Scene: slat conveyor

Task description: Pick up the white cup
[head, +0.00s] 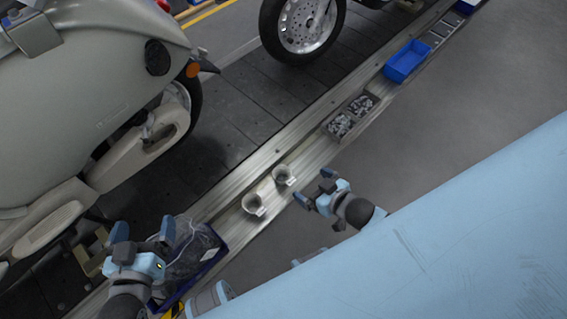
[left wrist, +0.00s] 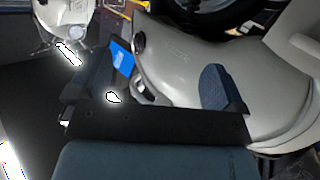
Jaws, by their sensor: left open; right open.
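Two small pale cups stand on the metal rail beside the slat conveyor in the head view. The nearer cup (head: 254,204) looks whitish; the farther cup (head: 283,176) is similar and slightly greyer. I cannot tell surely which is the white cup. My right gripper (head: 314,186) is open and empty, just to the right of both cups and apart from them. My left gripper (head: 143,230) is open, well left of the cups, near a dark blue-edged bin. In the left wrist view its open fingers (left wrist: 150,82) show no cup between them.
The bin (head: 205,262) beside my left gripper holds dark, wrapped-looking contents. Dark trays of small parts (head: 341,124) and a blue bin (head: 408,61) sit farther along the rail. A large beige scooter (head: 85,95) stands at left.

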